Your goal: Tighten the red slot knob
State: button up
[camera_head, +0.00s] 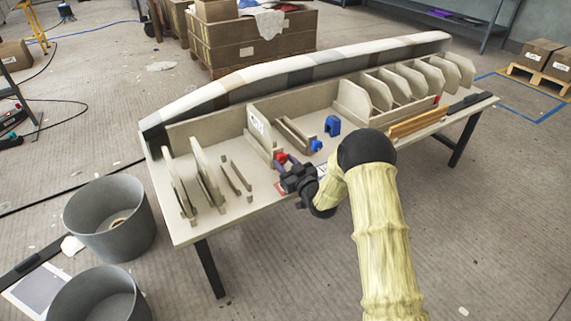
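A small red part (281,158), which looks like the red slot knob, sits on the bench near a pale upright panel. My gripper (279,168) is right at it, with its dark fingers just in front of and below the red part. The gripper hides part of it, and I cannot tell whether the fingers touch it or how far apart they are. The slot on the knob is too small to make out.
The pale bench (232,222) carries upright mould ribs (205,170), a blue bracket (332,125), a smaller blue part (316,145) and wooden strips (418,122). Grey bins (135,240) stand on the floor at left.

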jog(key=shift+m, duration=0.3)
jog(key=m+p, duration=0.2)
jog(key=m, duration=0.1)
jog(key=shift+s, duration=0.1)
jog(key=shift+m+p, duration=0.7)
jog(key=shift+m, duration=1.3)
jog(key=shift+f, duration=0.1)
jog(key=o, duration=1)
